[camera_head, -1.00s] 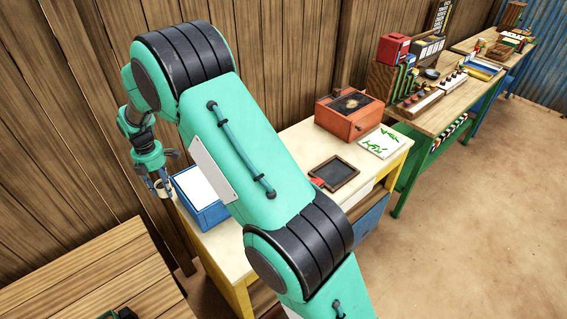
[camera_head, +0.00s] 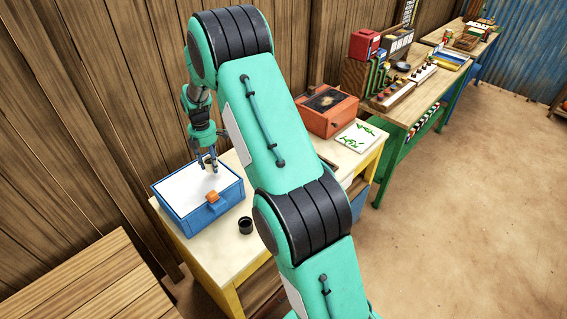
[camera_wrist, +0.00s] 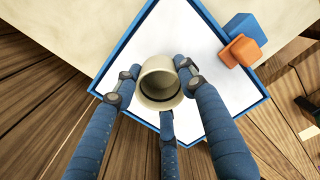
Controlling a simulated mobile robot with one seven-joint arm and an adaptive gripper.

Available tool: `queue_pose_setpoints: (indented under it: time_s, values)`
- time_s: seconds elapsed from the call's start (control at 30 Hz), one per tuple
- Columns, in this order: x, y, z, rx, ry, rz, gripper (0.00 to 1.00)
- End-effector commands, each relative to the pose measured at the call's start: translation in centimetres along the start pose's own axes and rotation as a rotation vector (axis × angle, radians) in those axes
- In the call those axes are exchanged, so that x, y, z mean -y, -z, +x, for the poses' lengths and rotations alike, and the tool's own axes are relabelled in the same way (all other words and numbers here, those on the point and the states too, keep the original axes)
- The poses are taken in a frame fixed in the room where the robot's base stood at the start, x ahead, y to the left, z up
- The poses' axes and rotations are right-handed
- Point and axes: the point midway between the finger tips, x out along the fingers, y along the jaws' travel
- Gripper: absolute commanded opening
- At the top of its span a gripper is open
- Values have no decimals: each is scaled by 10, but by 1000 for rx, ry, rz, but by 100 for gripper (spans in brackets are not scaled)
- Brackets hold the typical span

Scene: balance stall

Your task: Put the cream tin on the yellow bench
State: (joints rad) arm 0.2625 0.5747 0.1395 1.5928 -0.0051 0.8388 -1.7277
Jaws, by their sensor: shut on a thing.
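The cream tin (camera_wrist: 160,84) shows in the wrist view as a small open cup, and its mouth faces the camera. My gripper (camera_wrist: 155,80) is shut on it with its fingers around the sides. In the head view my gripper (camera_head: 209,163) points down over the white top of a blue case (camera_head: 176,186). The tin is hard to make out there. The case stands on the yellow bench (camera_head: 225,258), which has a cream top and yellow legs. I cannot tell the gap between tin and case.
An orange box (camera_head: 325,110) and a white card with green marks (camera_head: 362,136) are farther along the bench. A plank wall (camera_head: 90,90) rises behind.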

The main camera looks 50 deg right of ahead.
Motion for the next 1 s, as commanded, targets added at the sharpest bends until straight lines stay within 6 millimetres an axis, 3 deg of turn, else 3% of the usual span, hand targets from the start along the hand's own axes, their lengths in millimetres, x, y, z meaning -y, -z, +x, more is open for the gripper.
queue_pose_setpoints:
  time_s: [0.1,0.6,0.83,1.0]
  values:
    - [7,-34,-1,0,0,42,15]
    - [50,-161,0,-1,0,201,15]
    - [69,-202,-1,0,-1,255,15]
    - [68,-198,37,-1,2,249,15]
